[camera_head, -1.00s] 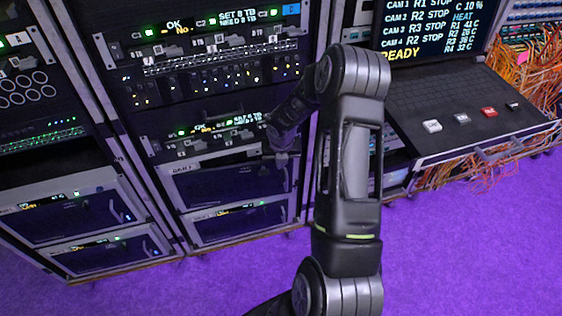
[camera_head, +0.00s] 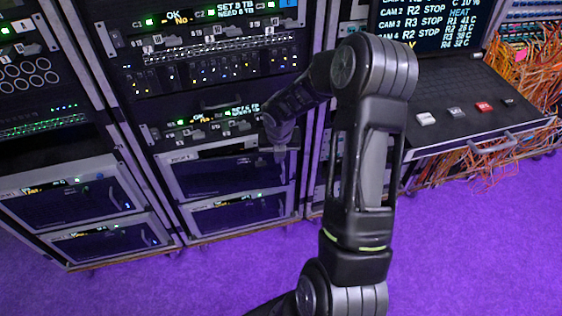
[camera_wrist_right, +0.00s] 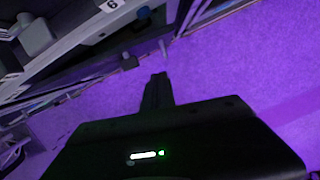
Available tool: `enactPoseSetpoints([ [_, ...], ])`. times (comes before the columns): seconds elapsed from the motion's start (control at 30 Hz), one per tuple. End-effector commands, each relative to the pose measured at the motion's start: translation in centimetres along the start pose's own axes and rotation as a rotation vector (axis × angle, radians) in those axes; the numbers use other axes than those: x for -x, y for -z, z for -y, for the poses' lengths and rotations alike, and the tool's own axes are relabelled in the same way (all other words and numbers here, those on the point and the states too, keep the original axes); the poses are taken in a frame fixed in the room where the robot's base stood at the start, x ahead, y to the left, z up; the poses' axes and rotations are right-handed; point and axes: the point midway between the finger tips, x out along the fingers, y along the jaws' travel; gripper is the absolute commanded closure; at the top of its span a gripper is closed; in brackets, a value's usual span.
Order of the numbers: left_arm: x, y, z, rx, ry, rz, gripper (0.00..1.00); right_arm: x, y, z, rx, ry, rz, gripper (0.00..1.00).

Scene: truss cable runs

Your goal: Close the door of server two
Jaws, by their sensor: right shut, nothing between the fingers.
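The middle rack holds two dark-fronted server units at its bottom. The upper unit's dark door (camera_head: 225,177) has a pale frame, and its label is too small to read surely as server two. I cannot tell whether this door is fully flush. The lower unit's front (camera_head: 240,215) looks shut. My right gripper (camera_head: 280,154) is at the upper right corner of the upper unit, shut and empty; contact with the door is unclear. In the right wrist view its closed fingers (camera_wrist_right: 158,80) point toward the rack's edge, above the purple floor. My left gripper is not in view.
Another rack with two similar units (camera_head: 75,200) stands at the left. The purple floor (camera_head: 470,250) in front is clear.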

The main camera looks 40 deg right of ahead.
Motion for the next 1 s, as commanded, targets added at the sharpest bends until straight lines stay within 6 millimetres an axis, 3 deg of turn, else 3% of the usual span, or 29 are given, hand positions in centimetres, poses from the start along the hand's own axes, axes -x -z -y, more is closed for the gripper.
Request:
enactPoseSetpoints([
  [0.13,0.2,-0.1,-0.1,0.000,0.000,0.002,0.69,2.9,-0.1,0.2,-0.002,0.000,0.003,1.00],
  [0.37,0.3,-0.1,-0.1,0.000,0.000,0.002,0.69,4.4,-0.1,0.2,-0.001,0.000,0.001,1.00],
  [0.6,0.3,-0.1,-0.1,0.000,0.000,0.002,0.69,4.4,0.0,0.2,-0.001,0.001,0.000,1.00],
  [0.77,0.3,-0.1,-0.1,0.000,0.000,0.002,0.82,4.2,0.3,-0.2,-0.034,-0.010,-0.005,1.00],
  [0.87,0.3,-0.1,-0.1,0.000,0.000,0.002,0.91,3.5,1.2,-1.4,-0.132,-0.040,-0.018,1.00],
  [1.0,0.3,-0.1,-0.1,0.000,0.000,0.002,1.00,1.9,3.7,-4.6,-0.419,-0.115,-0.069,1.00],
])
